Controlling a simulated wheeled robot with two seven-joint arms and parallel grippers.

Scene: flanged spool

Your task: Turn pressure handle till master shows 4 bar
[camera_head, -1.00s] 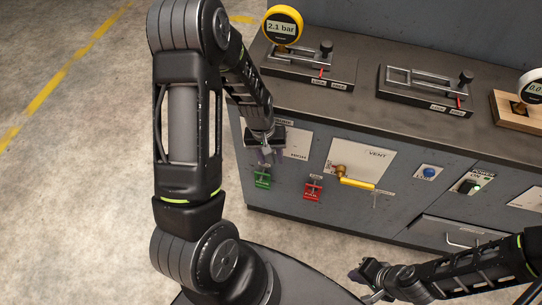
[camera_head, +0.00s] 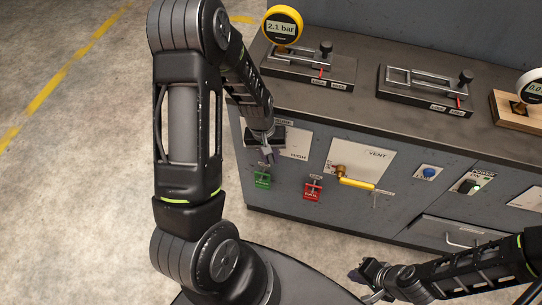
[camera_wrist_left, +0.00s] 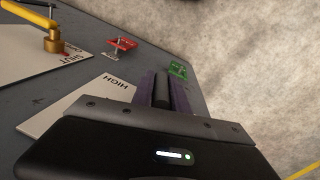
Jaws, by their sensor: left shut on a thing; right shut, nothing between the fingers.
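The yellow round master gauge (camera_head: 282,27) stands at the back left of the bench top and reads 2.1 bar. My left gripper (camera_head: 268,156) is at the cabinet front, beside the plate marked HIGH (camera_head: 297,146). In the left wrist view its purple fingers (camera_wrist_left: 163,95) are shut on a dark bar-shaped handle (camera_wrist_left: 162,88). My arm and gripper hide most of the pressure handle in the head view. My right gripper (camera_head: 362,275) is shut and empty, low at the front right, away from the cabinet.
A yellow vent lever (camera_head: 357,183) is on the VENT plate (camera_head: 371,155). Green (camera_head: 262,180) and red (camera_head: 313,190) tagged parts sit below. A blue button (camera_head: 429,172) and a drawer (camera_head: 450,236) are to the right. A second gauge (camera_head: 534,86) stands at the right edge.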

